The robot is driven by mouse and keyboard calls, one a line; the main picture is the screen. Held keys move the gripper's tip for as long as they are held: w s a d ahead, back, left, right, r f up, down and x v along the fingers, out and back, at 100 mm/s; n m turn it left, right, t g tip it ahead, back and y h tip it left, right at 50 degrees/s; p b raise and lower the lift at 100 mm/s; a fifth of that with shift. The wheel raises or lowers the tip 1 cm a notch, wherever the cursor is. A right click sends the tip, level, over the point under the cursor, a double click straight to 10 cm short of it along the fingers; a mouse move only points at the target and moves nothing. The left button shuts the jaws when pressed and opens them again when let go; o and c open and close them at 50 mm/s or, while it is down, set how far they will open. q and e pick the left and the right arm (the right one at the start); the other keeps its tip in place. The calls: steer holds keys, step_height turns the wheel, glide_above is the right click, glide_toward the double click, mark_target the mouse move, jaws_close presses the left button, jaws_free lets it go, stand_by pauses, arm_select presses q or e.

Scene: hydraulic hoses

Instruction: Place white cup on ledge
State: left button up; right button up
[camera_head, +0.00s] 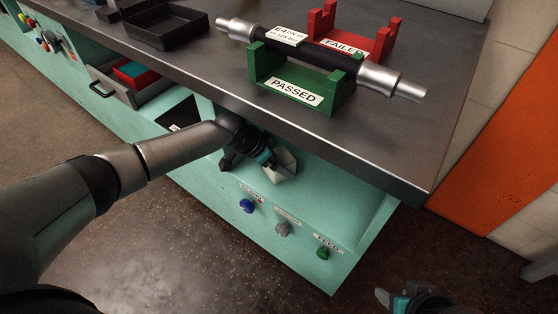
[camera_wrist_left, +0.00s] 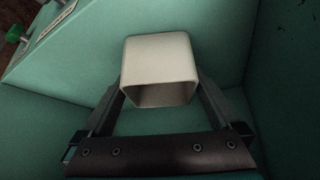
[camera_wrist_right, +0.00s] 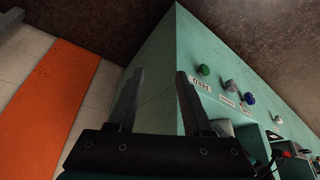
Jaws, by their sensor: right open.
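The white cup (camera_head: 285,167) is a squarish, hollow piece under the worktop's front edge. In the left wrist view the cup (camera_wrist_left: 160,58) sits between the two fingers of my left gripper (camera_wrist_left: 160,88), which press on its sides; its open end faces the camera. In the head view my left gripper (camera_head: 268,158) is at the teal ledge (camera_head: 335,192) above the coloured knobs. I cannot tell whether the cup touches the ledge. My right gripper (camera_head: 405,298) is open and empty, low at the bottom right; its spread fingers (camera_wrist_right: 159,78) show in the right wrist view.
The worktop (camera_head: 215,75) overhangs the ledge. A hose (camera_head: 320,55) rests across the green PASSED stand (camera_head: 290,95), near the red FAILED stand (camera_head: 350,48). Blue (camera_head: 247,206), grey (camera_head: 282,229) and green (camera_head: 323,253) knobs line the bench front. An open drawer (camera_head: 140,83) projects at left.

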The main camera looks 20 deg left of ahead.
arm_select(q)
steer(key=shift+r, duration=0.25)
steer(key=shift+s+r+p, duration=0.1)
steer(key=shift+p, duration=0.2)
steer(key=shift+s+a+r+p, duration=0.15)
steer(key=shift+s+r+p, duration=0.05)
steer(key=shift+r+p, duration=0.25)
steer(key=s+a+p, duration=0.3)
steer(key=s+a, duration=0.4)
steer(key=s, duration=0.1)
steer(key=s+d+r+h, duration=0.1)
steer(key=s+d, duration=0.3)
steer(key=d, duration=0.4)
steer(key=s+d+h, duration=0.1)
steer(key=s+d, duration=0.2)
steer(key=d, duration=0.4)
steer(key=s+a+f+n+g+y, duration=0.1)
steer(key=s+a+f+n+y, duration=0.2)
steer(key=s, duration=0.3)
steer(key=s+a+f+n+g+y, duration=0.1)
steer(key=s+a+f+n+y, duration=0.2)
steer(key=s+a+f, duration=0.2)
steer(key=shift+s+a+f, duration=0.4)
steer(key=shift+s+f, duration=0.15)
steer(key=shift+s, duration=0.55)
arm_select(e)
step_height(320, 180, down, 10)
steer(key=s+g, duration=0.2)
steer(key=shift+d+f, duration=0.15)
